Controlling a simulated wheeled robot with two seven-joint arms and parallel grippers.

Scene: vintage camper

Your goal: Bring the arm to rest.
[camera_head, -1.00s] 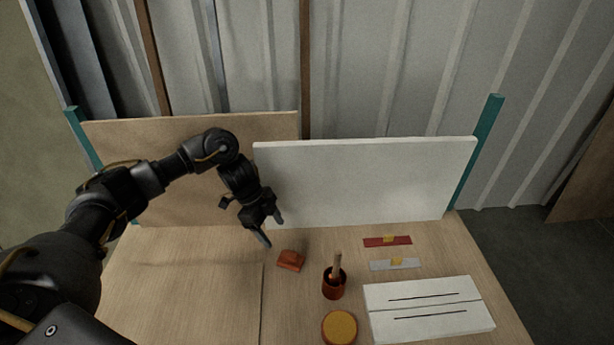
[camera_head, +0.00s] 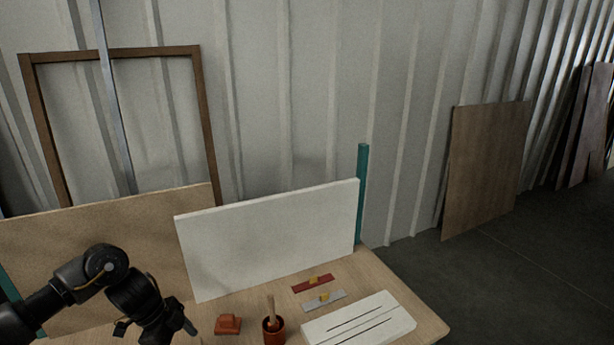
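My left arm comes in from the lower left, bent at the elbow. Its gripper (camera_head: 185,335) points down over the wooden table (camera_head: 374,271) near the bottom edge. One fingertip shows to the left of the orange block (camera_head: 228,324), apart from it in the picture. The rest of the gripper is cut off by the frame edge, so I cannot tell its opening or whether it holds anything. My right arm and gripper are not in view.
A dark red pot (camera_head: 273,331) with a wooden handle, a red tool (camera_head: 312,284), a grey tool (camera_head: 324,300) and a white slotted board (camera_head: 360,320) lie on the table. A white panel (camera_head: 270,240) and a tan panel (camera_head: 110,250) stand behind. Open floor lies right.

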